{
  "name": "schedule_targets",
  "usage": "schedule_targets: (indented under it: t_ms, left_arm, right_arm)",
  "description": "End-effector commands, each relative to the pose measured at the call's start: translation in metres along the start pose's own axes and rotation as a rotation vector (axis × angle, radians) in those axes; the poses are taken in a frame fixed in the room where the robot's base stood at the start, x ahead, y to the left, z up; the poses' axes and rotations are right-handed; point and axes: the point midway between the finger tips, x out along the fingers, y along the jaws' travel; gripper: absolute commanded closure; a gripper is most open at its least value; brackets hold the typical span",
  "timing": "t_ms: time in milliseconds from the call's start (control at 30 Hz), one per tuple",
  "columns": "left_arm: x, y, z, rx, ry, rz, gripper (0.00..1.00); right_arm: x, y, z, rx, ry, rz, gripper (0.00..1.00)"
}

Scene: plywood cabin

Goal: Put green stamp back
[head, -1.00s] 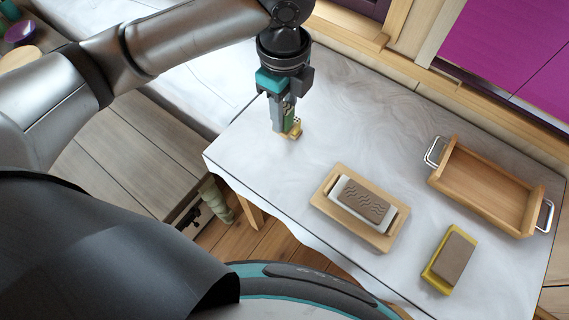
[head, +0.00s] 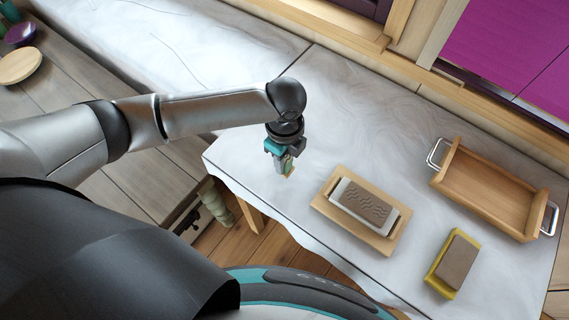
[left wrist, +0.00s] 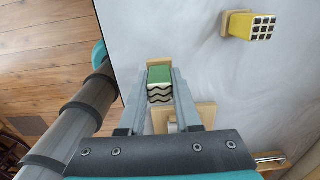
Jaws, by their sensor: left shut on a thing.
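My left gripper (head: 285,170) is shut on the green stamp (left wrist: 159,76). In the left wrist view the stamp sits between the two fingers, with a green side, a pale wooden end and dark wavy lines on a lower face. In the head view the gripper hangs above the white-covered table, left of the wooden holder (head: 325,203), and mostly hides the stamp. A second stamp (left wrist: 250,25), yellow with a dark grid face, is on the table in the left wrist view. My right gripper is not in view.
The holder bears a white-framed brown pad (head: 365,205) with wavy marks. A wooden tray (head: 485,192) with metal handles stands at the right. A yellow-edged brown block (head: 455,262) lies in front of it. The table (head: 370,110) is clear behind the holder.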

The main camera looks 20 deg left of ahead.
Motion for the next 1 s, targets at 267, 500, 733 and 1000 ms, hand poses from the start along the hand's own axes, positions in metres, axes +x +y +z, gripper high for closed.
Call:
schedule_targets:
  t_ms: [267,500,733,1000]
  left_arm:
    - [0.027,0.0,-0.001,0.0,0.001,0.0,1.0]
    - [0.027,0.0,0.0,0.0,0.0,0.0,1.0]
    - [0.03,0.0,0.0,-0.001,0.0,0.0,0.53]
    - [0.03,0.0,0.0,-0.001,0.0,0.0,0.38]
  right_arm:
    - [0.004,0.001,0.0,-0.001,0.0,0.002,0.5]
    - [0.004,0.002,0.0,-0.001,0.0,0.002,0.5]
    - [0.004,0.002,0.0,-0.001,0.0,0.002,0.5]
    - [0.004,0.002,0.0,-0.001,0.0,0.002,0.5]
